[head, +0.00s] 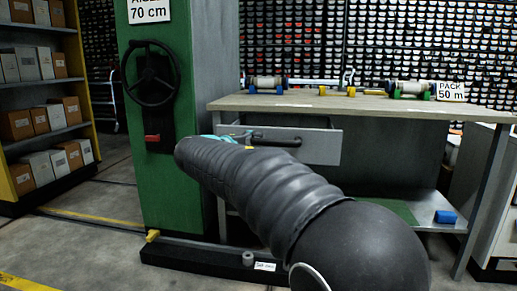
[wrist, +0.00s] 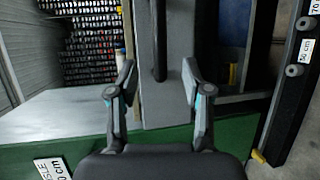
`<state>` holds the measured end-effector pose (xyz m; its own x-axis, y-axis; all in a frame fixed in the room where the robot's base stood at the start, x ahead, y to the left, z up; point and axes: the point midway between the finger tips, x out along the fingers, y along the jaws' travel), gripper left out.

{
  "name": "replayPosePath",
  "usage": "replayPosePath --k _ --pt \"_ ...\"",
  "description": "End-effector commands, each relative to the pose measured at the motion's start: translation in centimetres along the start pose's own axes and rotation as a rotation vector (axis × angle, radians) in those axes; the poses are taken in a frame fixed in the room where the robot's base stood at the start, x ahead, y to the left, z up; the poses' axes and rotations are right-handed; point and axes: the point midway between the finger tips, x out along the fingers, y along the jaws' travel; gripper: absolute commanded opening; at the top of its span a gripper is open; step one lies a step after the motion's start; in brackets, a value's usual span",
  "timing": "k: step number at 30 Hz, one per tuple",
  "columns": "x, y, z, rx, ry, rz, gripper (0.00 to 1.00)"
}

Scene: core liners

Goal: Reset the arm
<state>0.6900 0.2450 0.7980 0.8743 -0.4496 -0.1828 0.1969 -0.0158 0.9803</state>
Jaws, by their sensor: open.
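My arm reaches across the head view, and its dark segmented sleeve ends in front of the green cabinet and the bench drawer. Most of my gripper is hidden there; only a small teal part shows past the sleeve. In the wrist view my gripper (wrist: 158,76) is open, with its two fingers apart and nothing held between them. A grey drawer (head: 322,147) under the bench stands out a little, with a dark handle (head: 278,140) on its front. A dark bar, apparently that handle, shows beyond the fingertips in the wrist view (wrist: 158,40). I cannot tell whether they touch.
A workbench (head: 340,104) carries core tubes (head: 268,84) and a "PACK 50 m" sign (head: 450,91). The green cabinet (head: 200,80) has a black handwheel (head: 151,73). A blue block (head: 446,216) lies on the lower shelf. Box shelves (head: 40,125) stand left; floor between is clear.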

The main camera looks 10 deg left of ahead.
Motion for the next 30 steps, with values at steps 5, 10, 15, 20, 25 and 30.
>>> replayPosePath --k 5,10,15,20,25,30 --pt "0.1 -3.9 -0.5 0.015 0.019 -0.114 0.49" --pt "-1.1 -11.4 0.8 0.033 0.024 -0.329 0.49" --pt "-3.5 -16.5 6.6 0.136 -0.02 -0.573 0.49" --pt "-6.7 -19.5 13.6 0.291 -0.089 -0.779 0.49" --pt "-10.6 -21.3 20.4 0.486 -0.164 -0.944 0.49" --pt "-14.5 -22.3 25.9 0.691 -0.23 -1.054 0.49"
